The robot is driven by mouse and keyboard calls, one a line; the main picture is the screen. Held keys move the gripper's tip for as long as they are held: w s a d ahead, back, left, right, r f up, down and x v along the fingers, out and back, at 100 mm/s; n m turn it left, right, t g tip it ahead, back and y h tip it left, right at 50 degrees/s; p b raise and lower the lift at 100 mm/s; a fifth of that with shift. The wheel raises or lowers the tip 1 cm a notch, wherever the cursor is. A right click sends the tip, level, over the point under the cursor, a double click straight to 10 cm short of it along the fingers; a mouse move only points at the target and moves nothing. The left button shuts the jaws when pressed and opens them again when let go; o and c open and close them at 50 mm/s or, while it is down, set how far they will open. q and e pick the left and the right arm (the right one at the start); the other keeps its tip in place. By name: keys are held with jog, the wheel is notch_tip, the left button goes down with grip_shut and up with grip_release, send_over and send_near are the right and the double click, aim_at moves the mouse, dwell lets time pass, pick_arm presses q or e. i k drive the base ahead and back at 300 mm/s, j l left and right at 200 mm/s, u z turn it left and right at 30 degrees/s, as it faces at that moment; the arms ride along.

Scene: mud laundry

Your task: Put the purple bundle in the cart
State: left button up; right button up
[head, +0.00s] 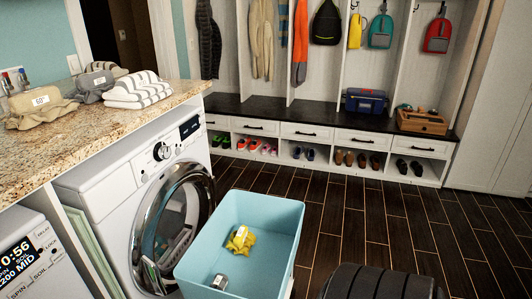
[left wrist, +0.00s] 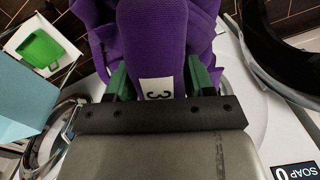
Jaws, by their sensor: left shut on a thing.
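The purple bundle (left wrist: 152,30) fills the top middle of the left wrist view and has a white tag with a dark mark like a 3. My left gripper (left wrist: 156,78) is shut on it, with a green finger on either side. The light blue cart (head: 273,209) stands open in front of the washer in the head view. A yellow bundle (head: 240,239) and a small grey and white item (head: 219,282) lie in it. Neither the purple bundle nor my grippers show in the head view. Part of a light blue surface shows at the left wrist view's left edge.
Tan and grey bundles and folded striped towels (head: 133,90) lie on the granite counter (head: 110,125). A bench with shoe cubbies (head: 330,118) stands behind.

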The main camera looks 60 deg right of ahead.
aim_at(266, 274)
jog(key=k+l, duration=0.15)
jog(key=l, duration=0.15)
jog(key=k+l+z, duration=0.1)
jog(key=l, duration=0.25)
jog(key=k+l, duration=0.15)
jog(key=l, duration=0.2)
jog(key=k+l, duration=0.1)
jog(key=l, duration=0.2)
jog(key=k+l+z, duration=0.1)
jog(key=l, duration=0.25)
jog(key=i+l, duration=0.15)
jog(key=l, duration=0.25)
jog(key=i+l+z, duration=0.15)
jog(key=l, duration=0.2)
jog(key=i+l, duration=0.1)
jog(key=l, duration=0.3)
jog(key=i+l+z, duration=0.1)
jog(key=l, duration=0.25)
jog(key=i+l, duration=0.2)
jog(key=l, duration=0.15)
jog(key=i+z, duration=0.1)
jog(key=i, duration=0.3)
